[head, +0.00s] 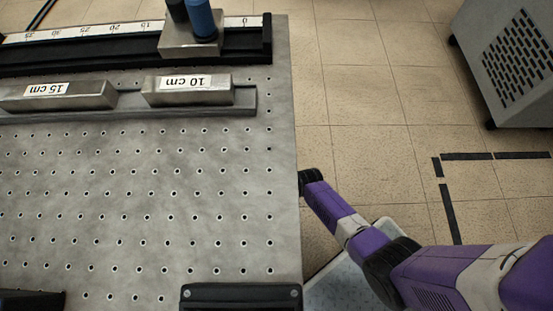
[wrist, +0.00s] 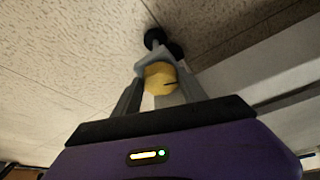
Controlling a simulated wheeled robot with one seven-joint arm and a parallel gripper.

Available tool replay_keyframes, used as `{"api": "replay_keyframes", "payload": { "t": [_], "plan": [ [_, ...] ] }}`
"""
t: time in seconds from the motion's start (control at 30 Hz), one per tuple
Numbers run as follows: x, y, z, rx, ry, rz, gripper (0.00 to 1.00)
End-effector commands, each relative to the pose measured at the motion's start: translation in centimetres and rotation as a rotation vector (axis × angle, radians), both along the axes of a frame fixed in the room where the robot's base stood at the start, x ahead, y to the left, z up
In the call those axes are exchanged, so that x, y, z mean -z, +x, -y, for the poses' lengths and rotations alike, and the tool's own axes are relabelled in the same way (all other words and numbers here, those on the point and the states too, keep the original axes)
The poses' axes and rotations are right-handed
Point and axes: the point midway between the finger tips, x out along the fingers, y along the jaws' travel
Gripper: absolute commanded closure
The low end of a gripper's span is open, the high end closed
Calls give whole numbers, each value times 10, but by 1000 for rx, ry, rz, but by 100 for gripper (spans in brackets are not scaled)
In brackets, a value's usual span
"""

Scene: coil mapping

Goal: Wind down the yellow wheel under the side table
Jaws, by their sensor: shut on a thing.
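The yellow wheel (wrist: 160,79) shows in the wrist view, below a grey bracket and a dark caster-like part (wrist: 155,38). My gripper (wrist: 158,95) is shut on the yellow wheel, with one finger at each side of it. The side table (head: 170,180) fills the left of the head view as a grey top with rows of holes. In the head view my purple arm reaches down past the table's right edge. My gripper and the yellow wheel are hidden there.
Two metal blocks marked 15 cm (head: 60,95) and 10 cm (head: 188,91) lie in a rail on the table. A ruled black track (head: 130,48) runs behind them. A grey vented cabinet (head: 515,65) stands at upper right. Tiled floor between is clear.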

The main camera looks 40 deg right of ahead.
Motion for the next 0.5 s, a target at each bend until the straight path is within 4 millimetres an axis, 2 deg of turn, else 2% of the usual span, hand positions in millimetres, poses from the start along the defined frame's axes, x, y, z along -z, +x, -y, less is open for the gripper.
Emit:
{"api": "replay_keyframes", "payload": {
  "t": [0.33, 0.37, 0.43, 0.47, 0.5],
  "plan": [
    [0, 0, 0, 13, 1, 0, 91],
    [0, 0, 0, 13, 1, 0, 46],
    [0, 0, 0, 13, 1, 0, 33],
    [0, 0, 0, 13, 1, 0, 29],
    [0, 0, 0, 13, 1, 0, 29]
  ]
}}
